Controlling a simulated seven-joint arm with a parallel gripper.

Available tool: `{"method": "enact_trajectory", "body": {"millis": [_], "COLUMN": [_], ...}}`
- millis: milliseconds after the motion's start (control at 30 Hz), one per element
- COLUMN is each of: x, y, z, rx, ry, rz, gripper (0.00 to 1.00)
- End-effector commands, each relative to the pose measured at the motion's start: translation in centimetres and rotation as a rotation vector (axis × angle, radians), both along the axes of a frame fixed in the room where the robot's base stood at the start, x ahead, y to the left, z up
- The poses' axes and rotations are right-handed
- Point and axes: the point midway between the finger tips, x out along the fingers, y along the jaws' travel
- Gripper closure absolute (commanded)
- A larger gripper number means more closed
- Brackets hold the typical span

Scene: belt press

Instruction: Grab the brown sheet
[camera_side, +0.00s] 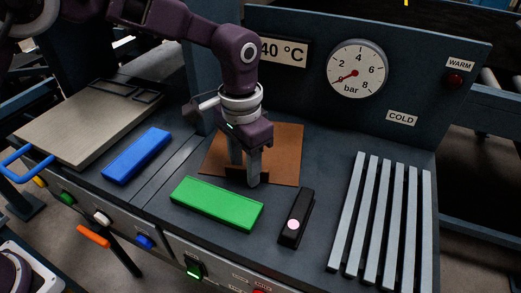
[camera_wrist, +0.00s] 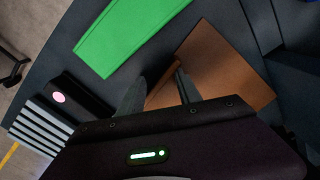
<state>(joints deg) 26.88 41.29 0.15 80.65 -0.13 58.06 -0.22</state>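The brown sheet (camera_side: 285,145) lies flat on the dark bench top, below the gauge panel. Its near edge has a darker raised strip (camera_side: 262,170). My gripper (camera_side: 245,175) points down at this near edge, with one finger on each side of the strip. In the wrist view the sheet (camera_wrist: 228,70) spreads right of my gripper (camera_wrist: 161,73), and the strip (camera_wrist: 162,95) shows between the two spread fingers. Gaps show beside the strip, so my gripper looks open. My gripper hides part of the sheet in the side view.
A green block (camera_side: 217,204) lies just in front of the sheet, and a black box with a pink button (camera_side: 296,217) stands to its right. A blue block (camera_side: 137,155) and a beige plate (camera_side: 85,125) are left. Grey slats (camera_side: 385,225) are right. The gauge panel (camera_side: 415,85) stands behind.

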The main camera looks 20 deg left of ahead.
Motion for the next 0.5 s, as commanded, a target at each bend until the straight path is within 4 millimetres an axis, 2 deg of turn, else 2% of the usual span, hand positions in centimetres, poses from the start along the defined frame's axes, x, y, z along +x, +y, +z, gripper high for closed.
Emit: {"method": "enact_trajectory", "body": {"millis": [33,167,367,500], "x": [0.0,0.0,0.01,0.09], "y": [0.01,0.03,0.07,0.08], "z": [0.0,0.0,0.02,0.82], "rx": [0.0,0.0,0.001,0.0], "ry": [0.0,0.0,0.0,-0.002], "rz": [0.0,0.001,0.003,0.004], "gripper": [0.75,1.0,1.0,1.0]}}
